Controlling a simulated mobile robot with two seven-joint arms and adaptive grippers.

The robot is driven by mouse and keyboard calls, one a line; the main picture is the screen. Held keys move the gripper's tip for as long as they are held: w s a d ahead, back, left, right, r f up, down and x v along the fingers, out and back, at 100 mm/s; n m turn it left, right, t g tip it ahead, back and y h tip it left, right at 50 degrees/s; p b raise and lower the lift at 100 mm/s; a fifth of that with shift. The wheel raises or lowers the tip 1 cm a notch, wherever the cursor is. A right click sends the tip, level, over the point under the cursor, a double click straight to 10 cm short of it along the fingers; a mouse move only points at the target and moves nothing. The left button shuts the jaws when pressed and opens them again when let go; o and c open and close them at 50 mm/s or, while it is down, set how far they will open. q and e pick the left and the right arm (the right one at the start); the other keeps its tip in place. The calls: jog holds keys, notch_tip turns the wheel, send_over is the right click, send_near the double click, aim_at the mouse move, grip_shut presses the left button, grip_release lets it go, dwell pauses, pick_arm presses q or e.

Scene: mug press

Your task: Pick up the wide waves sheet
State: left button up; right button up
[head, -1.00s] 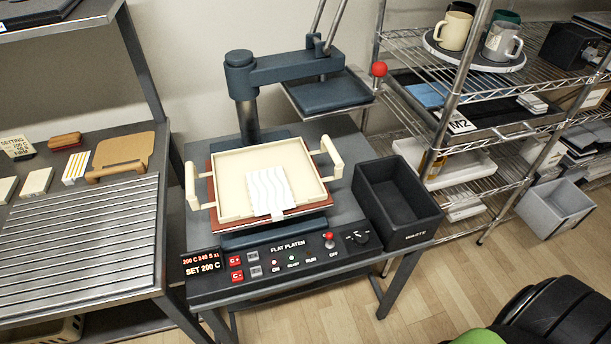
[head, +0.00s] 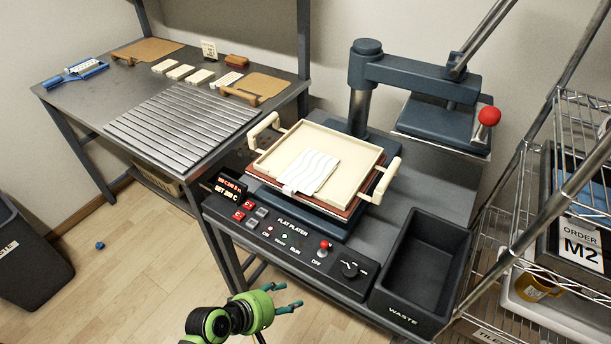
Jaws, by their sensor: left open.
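A white sheet with pale wavy lines (head: 312,172) lies in a cream tray (head: 352,158) on the press. A small tab sticks out at the sheet's near left edge. The tray has a raised rim and two handles, and sits on a reddish-brown pad above the lower platen. My left gripper (head: 292,296) has teal fingers on a green wrist. It is open and empty at the bottom of the view, in front of the press control panel and apart from the sheet. My right gripper is not in view.
The press's upper platen (head: 438,122) is swung aside to the right, leaving the tray open above. A black waste bin (head: 420,268) stands right of the tray. A bench with a ribbed metal rack (head: 180,122) and small stacks is at the left; wire shelving is at the right.

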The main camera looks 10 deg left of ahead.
pick_arm(q)
jog(key=w+r+n+t+h, duration=0.2)
jog(key=w+r+n+t, duration=0.2)
jog(key=w+r+n, duration=0.35)
jog(key=n+t+y, duration=0.2)
jog(key=n+t, duration=0.3)
jog(key=n, duration=0.9)
send_near(287, 193)
jog(key=w, duration=0.2)
jog(key=x, duration=0.6)
jog(key=shift+w+d, duration=0.3)
jog(key=shift+d, duration=0.05)
jog(key=shift+w+d, duration=0.1)
jog(key=shift+w, duration=0.1)
jog(key=c, duration=0.8)
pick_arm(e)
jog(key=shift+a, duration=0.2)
